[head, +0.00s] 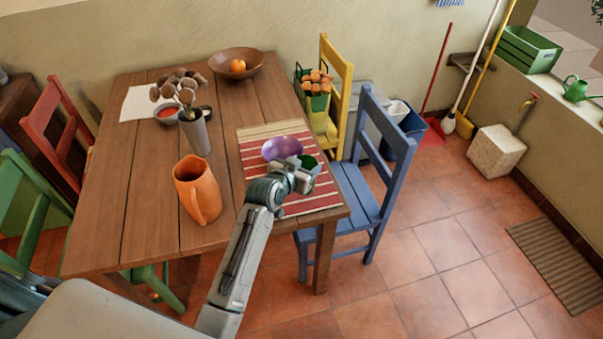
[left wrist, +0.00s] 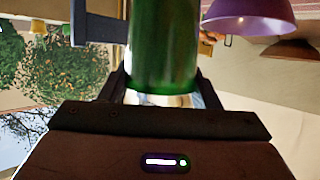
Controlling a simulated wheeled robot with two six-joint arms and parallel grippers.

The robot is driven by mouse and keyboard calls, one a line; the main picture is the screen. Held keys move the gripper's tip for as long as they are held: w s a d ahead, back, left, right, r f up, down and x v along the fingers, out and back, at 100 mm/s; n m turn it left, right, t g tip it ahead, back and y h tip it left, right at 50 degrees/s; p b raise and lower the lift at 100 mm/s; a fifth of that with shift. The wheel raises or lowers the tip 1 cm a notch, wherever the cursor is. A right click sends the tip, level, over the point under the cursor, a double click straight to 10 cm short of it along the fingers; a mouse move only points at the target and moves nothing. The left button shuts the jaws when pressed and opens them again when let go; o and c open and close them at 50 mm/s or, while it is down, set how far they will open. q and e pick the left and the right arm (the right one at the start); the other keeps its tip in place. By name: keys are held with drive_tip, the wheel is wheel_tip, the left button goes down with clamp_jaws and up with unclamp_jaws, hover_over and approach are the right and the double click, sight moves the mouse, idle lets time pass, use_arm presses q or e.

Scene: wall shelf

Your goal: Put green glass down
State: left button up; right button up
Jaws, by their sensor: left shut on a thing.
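My left gripper (head: 300,177) is over the front right part of the striped mat (head: 290,206) on the wooden table. It is shut on the green glass (head: 309,163), which is partly hidden by the gripper in the head view. In the left wrist view the green glass (left wrist: 163,45) stands between the two fingers (left wrist: 160,92). I cannot tell whether its base touches the mat. A purple bowl (head: 281,147) is just behind the gripper on the mat, and it also shows in the left wrist view (left wrist: 248,16). My right gripper is not in view.
An orange jug (head: 197,190) stands left of my arm. A blue chair (head: 356,187) stands close to the table's right edge.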

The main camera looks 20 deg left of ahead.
use_arm(q)
wheel_tip(320, 180, down, 4)
drive_tip(key=shift+r+p, duration=0.1)
drive_tip(key=shift+p, duration=0.2)
drive_tip(key=o, duration=0.5)
drive_tip(key=shift+f, duration=0.2)
drive_tip(key=o, duration=0.5)
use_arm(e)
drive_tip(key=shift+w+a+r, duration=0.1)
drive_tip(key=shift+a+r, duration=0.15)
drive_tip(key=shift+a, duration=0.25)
use_arm(q)
drive_tip(key=shift+r, duration=0.15)
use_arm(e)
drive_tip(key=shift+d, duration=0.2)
